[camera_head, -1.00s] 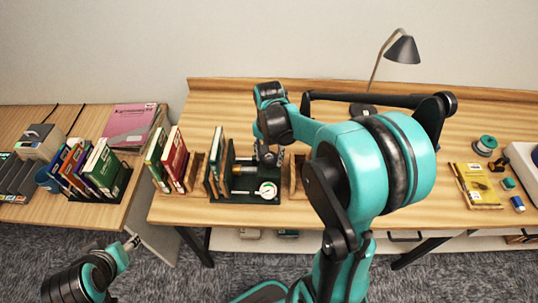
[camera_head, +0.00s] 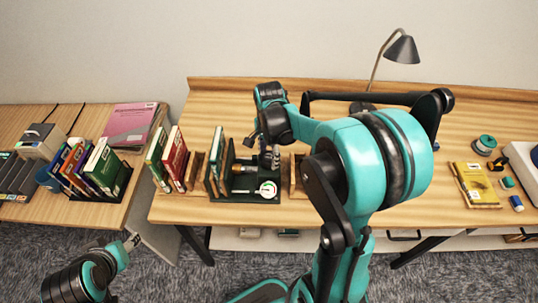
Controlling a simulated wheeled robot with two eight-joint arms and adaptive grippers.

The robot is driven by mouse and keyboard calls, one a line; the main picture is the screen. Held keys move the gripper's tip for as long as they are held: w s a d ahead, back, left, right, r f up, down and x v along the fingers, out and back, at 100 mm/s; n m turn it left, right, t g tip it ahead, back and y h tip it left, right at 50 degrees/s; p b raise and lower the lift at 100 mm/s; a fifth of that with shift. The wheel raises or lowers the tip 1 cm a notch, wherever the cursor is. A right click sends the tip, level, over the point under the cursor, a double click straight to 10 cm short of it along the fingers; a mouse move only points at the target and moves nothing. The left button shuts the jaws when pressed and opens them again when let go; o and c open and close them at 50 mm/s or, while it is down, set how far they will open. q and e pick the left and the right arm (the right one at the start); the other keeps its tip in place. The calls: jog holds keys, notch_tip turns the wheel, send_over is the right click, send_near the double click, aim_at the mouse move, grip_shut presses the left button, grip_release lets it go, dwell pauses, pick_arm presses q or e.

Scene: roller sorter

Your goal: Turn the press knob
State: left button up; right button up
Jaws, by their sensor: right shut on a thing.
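The press is a dark green frame (camera_head: 232,197) on the middle desk, with a round white gauge (camera_head: 267,189) at its front right and a brass-and-dark cylinder (camera_head: 244,169) lying inside. My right gripper (camera_head: 269,160) reaches down from above at the press's right side, just behind the gauge. It is shut on the press knob, which my gripper hides almost wholly. My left gripper (camera_head: 133,240) is low at the left, in front of the desks and far from the press. Its fingers are too small to tell open from shut.
Books (camera_head: 174,160) between wooden holders stand close left of the press, and another wooden holder (camera_head: 297,176) stands close right. A lamp (camera_head: 402,50), a yellow book (camera_head: 474,185) and small spools lie farther right. A second desk with books (camera_head: 105,169) is at the left.

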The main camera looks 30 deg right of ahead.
aim_at(269, 156)
dwell(0.4)
jog(key=o, duration=1.2)
jog(key=shift+c, duration=0.2)
notch_tip(269, 156, up, 12)
jog(key=s+a+f+n+t+b, duration=0.4)
jog(key=s+a+f+n+t, duration=0.3)
jog(key=n, duration=1)
jog(key=s+a+f, duration=0.1)
jog(key=s+a, duration=0.2)
jog(key=shift+s+a+f, duration=0.15)
jog(key=shift+s+a, duration=0.05)
jog(key=shift+s, duration=0.15)
